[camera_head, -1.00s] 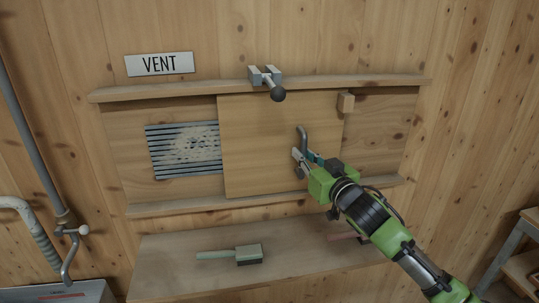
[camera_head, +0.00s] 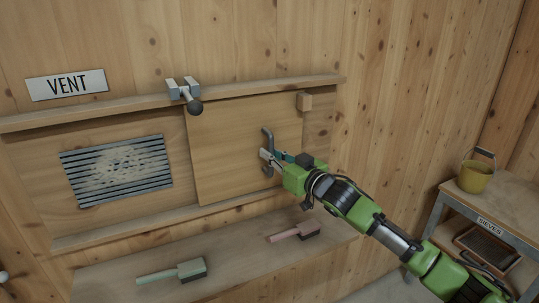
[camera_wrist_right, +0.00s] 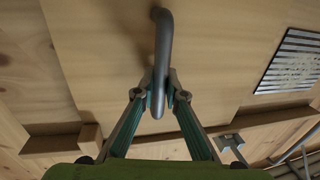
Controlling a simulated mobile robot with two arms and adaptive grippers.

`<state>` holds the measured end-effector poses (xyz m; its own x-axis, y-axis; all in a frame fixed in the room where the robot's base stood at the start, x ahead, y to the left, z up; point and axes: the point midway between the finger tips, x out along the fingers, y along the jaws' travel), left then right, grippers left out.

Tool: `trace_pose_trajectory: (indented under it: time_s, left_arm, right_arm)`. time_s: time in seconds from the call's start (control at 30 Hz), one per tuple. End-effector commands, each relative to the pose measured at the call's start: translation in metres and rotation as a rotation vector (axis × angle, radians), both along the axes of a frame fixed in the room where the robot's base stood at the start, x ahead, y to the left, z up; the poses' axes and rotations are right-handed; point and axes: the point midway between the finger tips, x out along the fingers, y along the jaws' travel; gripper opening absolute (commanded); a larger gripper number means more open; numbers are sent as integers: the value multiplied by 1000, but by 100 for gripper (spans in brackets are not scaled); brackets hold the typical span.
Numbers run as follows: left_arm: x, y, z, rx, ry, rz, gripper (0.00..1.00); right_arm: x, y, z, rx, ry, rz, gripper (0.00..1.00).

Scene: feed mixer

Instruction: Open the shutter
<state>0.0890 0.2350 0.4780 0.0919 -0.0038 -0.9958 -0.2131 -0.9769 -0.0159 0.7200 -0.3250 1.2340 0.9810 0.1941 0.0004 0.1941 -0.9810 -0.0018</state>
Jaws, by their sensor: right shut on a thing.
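The shutter (camera_head: 230,150) is a plain wooden panel between two rails, to the right of the slatted vent (camera_head: 117,170). The whole vent shows, with bare board between it and the panel; pale dust covers its middle. A grey bar handle (camera_head: 267,140) stands on the panel. My right gripper (camera_head: 269,160) is shut on this handle; in the right wrist view its fingers (camera_wrist_right: 160,92) press on both sides of the bar (camera_wrist_right: 163,40). A latch with a dark ball knob (camera_head: 194,106) sits on the upper rail near the panel's left edge. My left gripper is not in view.
A wooden block (camera_head: 304,102) sits at the panel's upper right corner. A shelf below holds a green brush (camera_head: 190,269) and a pink brush (camera_head: 308,229). At right, a stand holds a yellow bucket (camera_head: 475,177). A VENT sign (camera_head: 67,84) hangs at upper left.

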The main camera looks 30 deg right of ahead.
Motion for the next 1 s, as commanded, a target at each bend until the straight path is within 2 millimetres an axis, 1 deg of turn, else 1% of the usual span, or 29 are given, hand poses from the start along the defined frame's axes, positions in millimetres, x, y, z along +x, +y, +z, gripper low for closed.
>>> trace_pose_trajectory:
  time_s: [0.03, 0.07, 0.1, 0.33, 0.4, 0.53, 0.67, 1.0]
  left_arm:
    - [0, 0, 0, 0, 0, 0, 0]
    - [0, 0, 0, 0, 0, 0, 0]
    - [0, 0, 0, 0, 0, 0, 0]
    - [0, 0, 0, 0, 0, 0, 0]
    - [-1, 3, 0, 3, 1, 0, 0]
    - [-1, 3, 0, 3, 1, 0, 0]
    - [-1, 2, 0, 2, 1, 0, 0]
    - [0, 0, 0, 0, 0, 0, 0]
  right_arm:
    - [0, 0, 1, 0, -1, 0, 19]
    - [0, 0, 1, 0, -1, 0, 27]
    - [0, 0, 1, 0, -1, 0, 28]
    - [0, 1, 0, 0, 0, 1, 28]
    - [0, 1, 0, 0, 0, 1, 28]
    - [-6, 0, -1, 1, 2, 1, 28]
    - [-21, -4, -2, -1, 2, 1, 28]
    - [-72, -14, -3, -1, 4, 0, 28]
